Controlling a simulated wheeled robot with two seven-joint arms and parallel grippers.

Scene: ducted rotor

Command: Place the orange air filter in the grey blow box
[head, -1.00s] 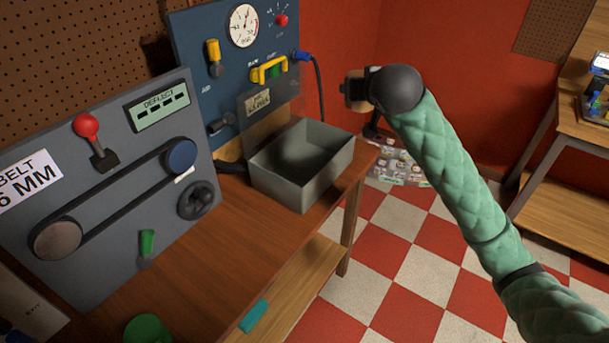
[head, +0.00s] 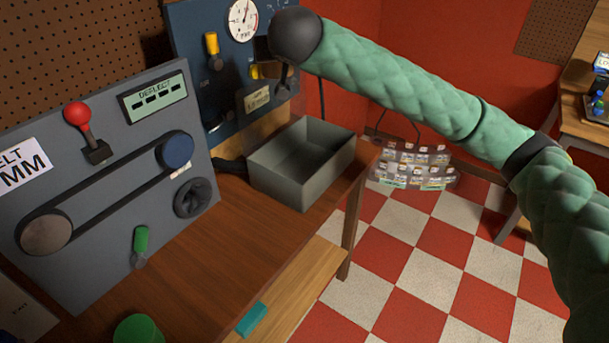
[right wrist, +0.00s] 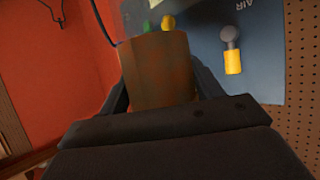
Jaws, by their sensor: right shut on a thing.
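The grey blow box (head: 279,178) is an open-topped bin on the wooden bench, in front of the blue panel; the part of its inside that I see looks empty. My right gripper (right wrist: 160,80) is shut on a brownish-orange block, which I take for the orange air filter (right wrist: 155,70), between its two fingers. In the head view this gripper is up in front of the blue panel, above and behind the box, largely hidden by my dark wrist. My left gripper is not in view.
The blue panel (head: 205,85) with gauge, yellow handle and knobs stands close behind the gripper. A grey belt panel (head: 105,225) with red and green levers stands left of the box. A hanging rack (head: 412,165) of small items is right of the bench.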

